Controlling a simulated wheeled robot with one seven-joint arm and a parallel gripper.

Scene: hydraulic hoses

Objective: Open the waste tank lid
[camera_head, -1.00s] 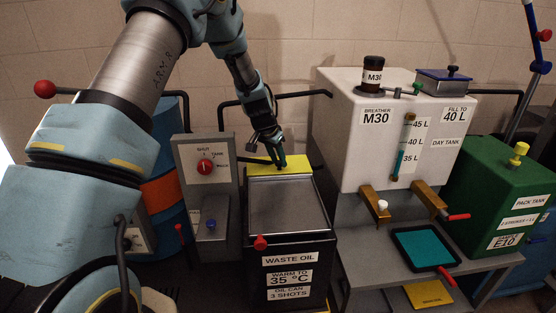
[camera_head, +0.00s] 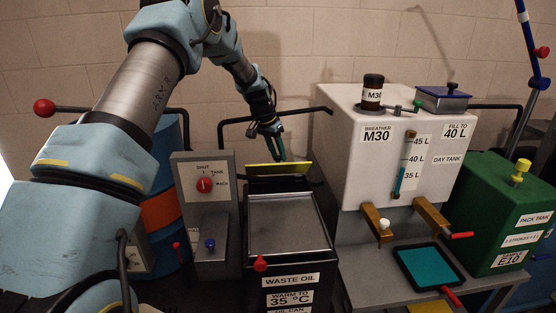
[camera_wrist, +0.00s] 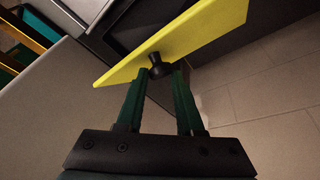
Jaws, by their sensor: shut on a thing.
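The waste tank (camera_head: 254,285) is a dark box labelled WASTE OIL with a grey flat top (camera_head: 290,225). Its yellow lid (camera_head: 292,171) is at the back of that top, tilted up and seen nearly edge-on in the head view. In the wrist view the yellow lid (camera_wrist: 205,32) shows as a slanted plate with a black knob (camera_wrist: 158,62). My gripper (camera_head: 281,157) is above the lid in the head view. In the wrist view my gripper (camera_wrist: 160,73) has its green fingers shut on the knob. The opening under the lid is hidden in the head view.
A grey panel with a red knob (camera_head: 204,185) stands left of the tank. A white day tank (camera_head: 345,140) stands close on the right, with brass taps and a teal tray (camera_head: 430,265) below. A green tank (camera_head: 500,210) is further right. A black pipe (camera_head: 240,121) runs behind.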

